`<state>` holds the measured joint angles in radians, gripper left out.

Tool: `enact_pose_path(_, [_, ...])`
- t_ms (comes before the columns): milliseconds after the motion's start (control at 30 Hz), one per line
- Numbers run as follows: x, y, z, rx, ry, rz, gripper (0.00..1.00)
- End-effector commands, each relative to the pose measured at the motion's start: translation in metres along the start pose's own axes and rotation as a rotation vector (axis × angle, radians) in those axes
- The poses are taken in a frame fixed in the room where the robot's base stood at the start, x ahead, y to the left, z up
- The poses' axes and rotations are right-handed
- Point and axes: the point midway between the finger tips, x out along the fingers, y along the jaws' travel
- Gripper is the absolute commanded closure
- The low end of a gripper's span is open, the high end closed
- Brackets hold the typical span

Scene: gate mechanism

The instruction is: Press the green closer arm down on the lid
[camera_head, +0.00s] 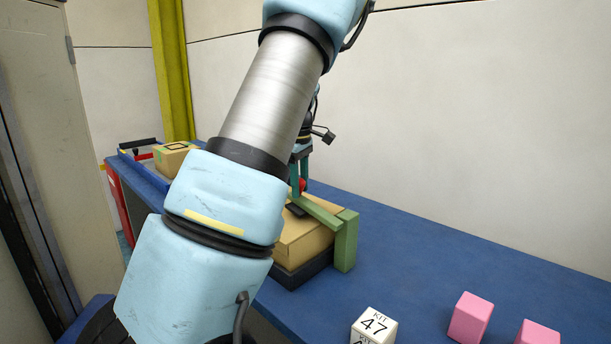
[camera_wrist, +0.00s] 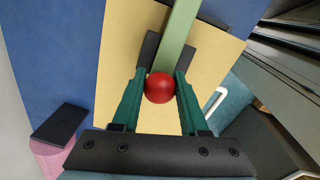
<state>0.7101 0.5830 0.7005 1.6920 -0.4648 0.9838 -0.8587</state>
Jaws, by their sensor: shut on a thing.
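The green closer arm (camera_head: 320,211) runs from a green post (camera_head: 346,242) across the tan box lid (camera_head: 302,232). It also shows in the wrist view (camera_wrist: 180,28), passing over a dark pad (camera_wrist: 150,50) on the lid (camera_wrist: 122,45). A red knob (camera_head: 302,185) sits at the arm's free end. My gripper (camera_wrist: 161,76) is closed around this knob (camera_wrist: 159,88), one green finger on each side. My arm hides much of the box in the head view. I cannot tell whether the closer arm touches the pad or stands slightly above it.
Another cardboard box (camera_head: 172,157) lies at the far left. A wall (camera_head: 450,110) stands behind.

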Motion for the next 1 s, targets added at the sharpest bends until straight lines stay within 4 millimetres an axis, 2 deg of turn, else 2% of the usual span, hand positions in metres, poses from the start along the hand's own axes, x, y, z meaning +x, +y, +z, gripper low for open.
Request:
enact_pose_path(333, [0.024, -0.001, -0.008, -0.008, -0.162, -0.045, 1.0])
enact_pose_path(933, [0.033, -0.003, -0.009, -0.01, -0.199, -0.061, 1.0])
enact_pose_path(967, [0.033, -0.003, -0.009, -0.009, -0.199, -0.061, 0.56])
enact_pose_path(1000, [0.033, -0.003, -0.008, -0.009, -0.199, -0.061, 0.51])
